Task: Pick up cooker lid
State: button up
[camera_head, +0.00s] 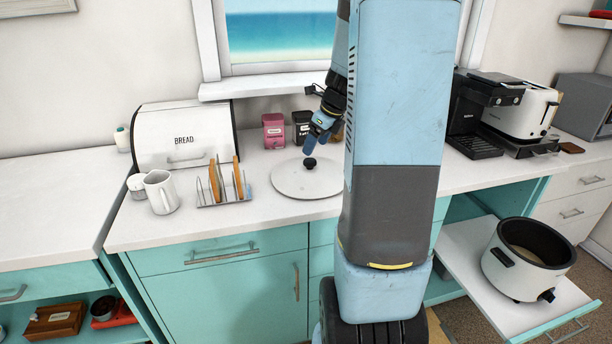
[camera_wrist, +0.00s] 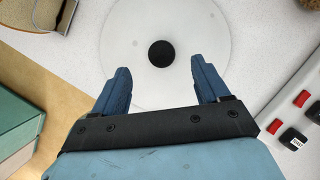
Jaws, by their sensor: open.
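The cooker lid (camera_head: 296,182) is a round pale disc with a black knob (camera_head: 310,163), lying flat on the white counter. In the wrist view the lid (camera_wrist: 125,50) fills the upper middle, with its knob (camera_wrist: 161,54) near the centre. My gripper (camera_head: 320,138) is above the lid, close to the knob. In the wrist view the two blue fingers of my gripper (camera_wrist: 163,75) are spread wide, with nothing between them. The knob shows just beyond the fingertips, midway between them. The right part of the lid is hidden behind my arm in the head view.
A toast rack (camera_head: 225,190) and a white jug (camera_head: 161,192) stand left of the lid, before the bread bin (camera_head: 190,135). Pink (camera_head: 274,130) and black (camera_head: 301,126) canisters stand behind. The cooker pot (camera_head: 500,270) sits on a pulled-out shelf (camera_head: 467,252) at right.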

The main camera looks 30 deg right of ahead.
aim_at(310, 160)
jog(key=shift+x, duration=3.15)
jog(key=shift+d, duration=0.2)
grip_shut()
